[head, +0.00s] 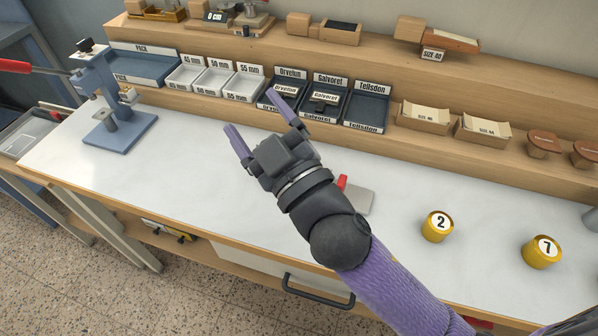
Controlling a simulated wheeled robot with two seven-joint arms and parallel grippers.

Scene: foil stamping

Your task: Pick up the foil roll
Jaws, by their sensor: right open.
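Two short gold cylinders stand upright on the white worktop at the right: one marked 2 (437,226) and one marked 7 (542,252). They look like rolls, but I cannot tell for sure which thing is the foil roll. My right gripper (251,112) is open, its two purple fingers spread apart with nothing between them. It is over the worktop, in front of the labelled trays and well left of both cylinders. My left gripper is not in view.
A blue press (115,125) with a red lever stands at the left. Trays line the wooden shelf, including the Galvoret tray (325,100) with a dark item inside. A grey plate (355,199) with a red part lies partly behind my arm. The left worktop (190,180) is clear.

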